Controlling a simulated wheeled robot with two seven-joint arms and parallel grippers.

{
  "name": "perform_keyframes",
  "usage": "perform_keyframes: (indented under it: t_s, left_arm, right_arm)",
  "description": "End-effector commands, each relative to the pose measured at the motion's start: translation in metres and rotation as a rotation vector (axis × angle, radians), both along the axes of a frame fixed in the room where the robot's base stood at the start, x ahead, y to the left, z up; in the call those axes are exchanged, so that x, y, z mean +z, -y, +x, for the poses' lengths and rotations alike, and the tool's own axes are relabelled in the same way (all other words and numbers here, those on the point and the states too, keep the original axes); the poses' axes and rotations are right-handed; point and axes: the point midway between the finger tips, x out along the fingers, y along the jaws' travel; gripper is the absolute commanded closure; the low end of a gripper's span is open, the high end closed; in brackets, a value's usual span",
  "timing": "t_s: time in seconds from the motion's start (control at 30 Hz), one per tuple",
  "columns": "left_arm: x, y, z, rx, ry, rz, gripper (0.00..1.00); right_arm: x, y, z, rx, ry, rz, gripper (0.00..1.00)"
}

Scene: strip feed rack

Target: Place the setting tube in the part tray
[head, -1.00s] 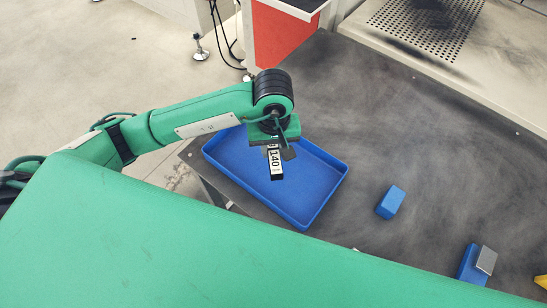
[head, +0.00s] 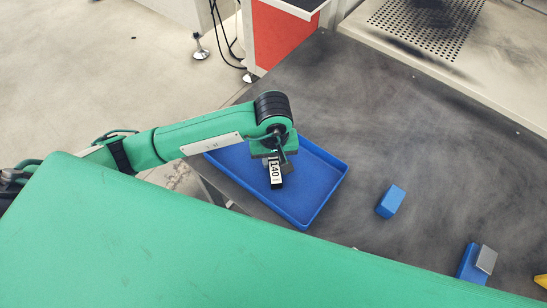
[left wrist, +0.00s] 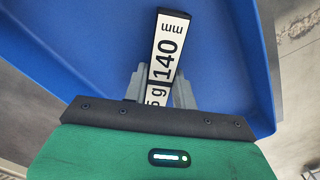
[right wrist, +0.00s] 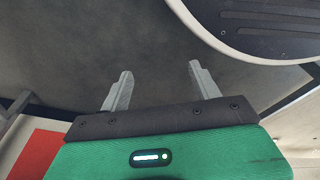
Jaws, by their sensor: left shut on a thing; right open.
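The setting tube (head: 275,174) is a dark bar with a white label reading 140 mm. My left gripper (head: 274,161) is shut on it, over the blue part tray (head: 327,196). In the left wrist view the tube (left wrist: 165,52) stands between the two fingers of the left gripper (left wrist: 160,88), its label facing the camera, with the tray floor (left wrist: 95,40) behind it. I cannot tell whether the tube touches the tray floor. My right gripper (right wrist: 160,85) is open and empty in the right wrist view, and I do not see it in the head view.
A blue block (head: 391,202) lies on the dark table right of the tray. Another blue block (head: 468,262) with a grey plate (head: 487,260) is farther right, near a yellow piece (head: 541,281). A perforated metal plate (head: 425,25) is at the back right. The table between is clear.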

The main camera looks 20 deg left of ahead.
Motion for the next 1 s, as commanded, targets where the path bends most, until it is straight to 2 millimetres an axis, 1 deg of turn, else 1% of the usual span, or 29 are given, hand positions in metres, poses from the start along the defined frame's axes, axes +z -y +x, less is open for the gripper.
perform_keyframes:
  t_s: [0.07, 0.1, 0.17, 0.2, 0.4, 0.6, 0.63, 0.67, 0.7, 0.8, 1.0]
  left_arm:
    - [-0.001, 0.0, 0.0, 0.0, 0.001, 0.0, 1.0]
    - [0.0, 0.0, 0.0, 0.0, 0.0, 0.0, 0.65]
    - [0.0, 0.0, 0.0, 0.0, 0.0, 0.0, 0.53]
    - [0.0, 0.0, 0.0, 0.0, 0.0, 0.0, 0.51]
    - [0.0, 0.0, 0.0, 0.0, 0.0, 0.0, 0.51]
    - [0.003, 0.0, 0.0, 0.001, -0.001, 0.0, 0.51]
    - [0.004, 0.0, 0.0, 0.001, -0.001, 0.0, 0.51]
    - [0.008, 0.0, 0.001, 0.0, 0.003, -0.001, 0.51]
    - [0.015, 0.0, 0.002, -0.001, 0.004, 0.0, 0.51]
    - [0.035, 0.0, 0.002, -0.001, 0.006, 0.001, 0.51]
    - [0.077, 0.0, 0.001, -0.001, 0.005, 0.0, 0.51]
  right_arm:
    - [0.003, -0.001, 0.001, -0.001, 0.001, 0.001, 0.36]
    - [0.005, -0.001, 0.001, -0.001, 0.002, 0.002, 0.36]
    - [0.006, -0.002, 0.0, -0.001, 0.002, 0.002, 0.36]
    - [0.005, -0.002, -0.002, 0.0, -0.001, 0.003, 0.36]
    - [0.002, -0.001, -0.011, -0.001, -0.015, 0.002, 0.36]
    - [0.001, 0.0, -0.011, -0.002, -0.012, 0.001, 0.36]
    - [-0.001, 0.0, -0.01, -0.002, -0.007, 0.001, 0.36]
    - [-0.007, 0.001, -0.009, -0.003, -0.007, 0.001, 0.36]
    - [-0.006, 0.0, -0.007, -0.004, -0.007, 0.001, 0.36]
    - [0.0, -0.002, 0.001, -0.004, 0.003, 0.003, 0.36]
    - [0.007, -0.004, 0.007, -0.004, 0.002, 0.004, 0.36]
